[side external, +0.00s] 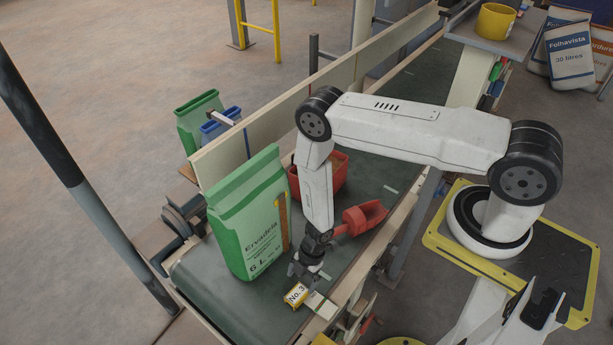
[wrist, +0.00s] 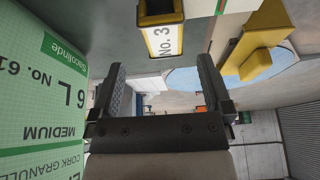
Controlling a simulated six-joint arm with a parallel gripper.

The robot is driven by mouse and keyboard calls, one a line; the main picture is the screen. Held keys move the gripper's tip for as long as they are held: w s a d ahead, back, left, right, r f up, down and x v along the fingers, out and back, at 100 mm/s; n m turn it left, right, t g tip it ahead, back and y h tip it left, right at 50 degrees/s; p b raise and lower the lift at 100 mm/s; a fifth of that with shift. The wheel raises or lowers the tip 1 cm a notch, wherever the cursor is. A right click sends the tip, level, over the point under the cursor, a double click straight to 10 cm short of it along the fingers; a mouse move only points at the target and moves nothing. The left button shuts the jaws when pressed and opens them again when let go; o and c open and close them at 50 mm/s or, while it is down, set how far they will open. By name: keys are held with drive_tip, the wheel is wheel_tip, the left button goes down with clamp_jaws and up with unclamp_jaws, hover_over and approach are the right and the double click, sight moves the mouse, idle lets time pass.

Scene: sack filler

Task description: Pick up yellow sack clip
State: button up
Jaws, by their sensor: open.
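A small yellow piece with a white "No. 3" label, which I take to be the yellow sack clip (side external: 296,295), lies on the dark belt in front of the green sack. My gripper (side external: 304,272) points down, close above and behind the clip. In the wrist view my gripper (wrist: 162,76) has its two fingers wide apart with nothing between them. I cannot tell whether a fingertip touches the clip.
A tall green sack (side external: 246,225) stands left of my gripper and fills the wrist view's left side. A red scoop (side external: 363,218) and red tub (side external: 332,174) are behind. A pale card (side external: 321,305) lies beside the clip. A cream rail (side external: 240,145) borders the belt.

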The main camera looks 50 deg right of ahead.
sight(297, 293)
drive_tip(key=shift+a+f, duration=0.25)
drive_tip(key=shift+f, duration=0.3)
drive_tip(key=shift+s+x, duration=0.1)
drive_tip(key=shift+x, duration=0.7)
drive_tip(key=shift+s+x, duration=0.15)
drive_tip(key=shift+x, duration=1.65)
drive_tip(key=shift+a, duration=0.15)
drive_tip(key=c, duration=1.3)
drive_tip(key=shift+o, duration=0.2)
drive_tip(key=shift+w+r, duration=0.1)
drive_tip(key=shift+r, duration=0.15)
drive_tip(key=shift+r, duration=4.8)
drive_tip(key=shift+f, duration=0.2)
